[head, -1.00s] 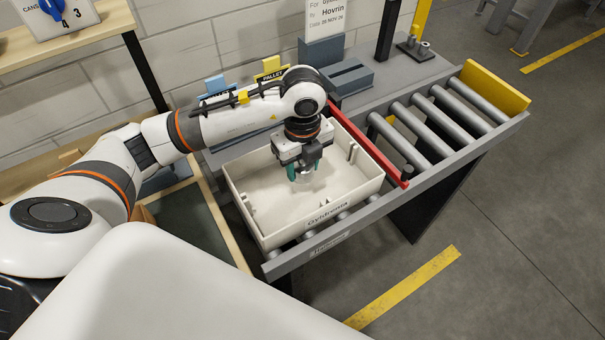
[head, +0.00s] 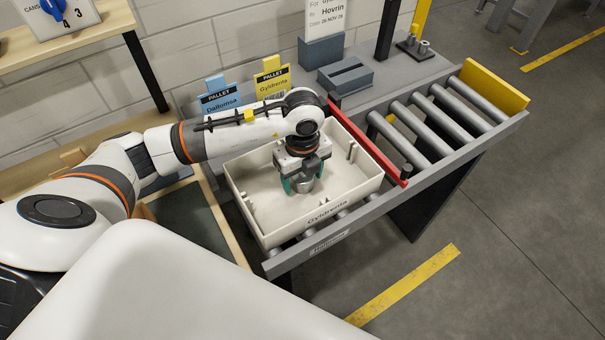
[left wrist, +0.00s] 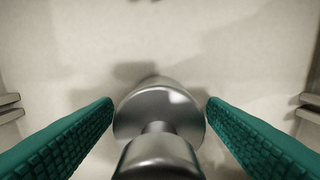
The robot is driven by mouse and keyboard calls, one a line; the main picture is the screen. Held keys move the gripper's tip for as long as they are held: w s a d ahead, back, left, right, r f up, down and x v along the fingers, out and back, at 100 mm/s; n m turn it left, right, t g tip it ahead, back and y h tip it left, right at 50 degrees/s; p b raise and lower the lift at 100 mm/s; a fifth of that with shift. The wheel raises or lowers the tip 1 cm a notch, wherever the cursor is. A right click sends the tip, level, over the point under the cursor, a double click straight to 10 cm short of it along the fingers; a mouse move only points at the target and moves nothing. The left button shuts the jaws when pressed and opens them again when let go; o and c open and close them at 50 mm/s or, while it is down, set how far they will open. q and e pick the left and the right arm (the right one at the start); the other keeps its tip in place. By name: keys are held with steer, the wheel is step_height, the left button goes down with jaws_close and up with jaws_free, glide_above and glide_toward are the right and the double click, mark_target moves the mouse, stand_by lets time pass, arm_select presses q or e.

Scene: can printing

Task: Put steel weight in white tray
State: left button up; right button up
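The steel weight (head: 304,185) is a shiny grey metal piece with a round body, a narrow neck and a knob. It is inside the white tray (head: 262,213), which is labelled Gyldrenta, and appears to stand on its floor. My left gripper (head: 303,189) points down into the tray with its green fingers on either side of the weight. In the left wrist view the weight (left wrist: 158,112) sits between the fingers, with narrow gaps showing at both sides, so the gripper is open. My right gripper is not in view.
The tray rests on a roller conveyor (head: 440,122) beside a red bar (head: 372,146). Blue (head: 219,97) and yellow (head: 272,80) pallet signs stand behind my left arm. A grey slotted block (head: 345,74) is at the back. The rest of the tray's floor looks empty.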

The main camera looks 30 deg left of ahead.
arm_select(q)
steer(key=shift+r, duration=0.1)
steer(key=shift+r, duration=0.2)
step_height(320, 180, up, 11)
steer(key=shift+f+b, duration=0.15)
steer(key=shift+b, duration=0.55)
steer(key=shift+r, duration=0.5)
stand_by(0.3)
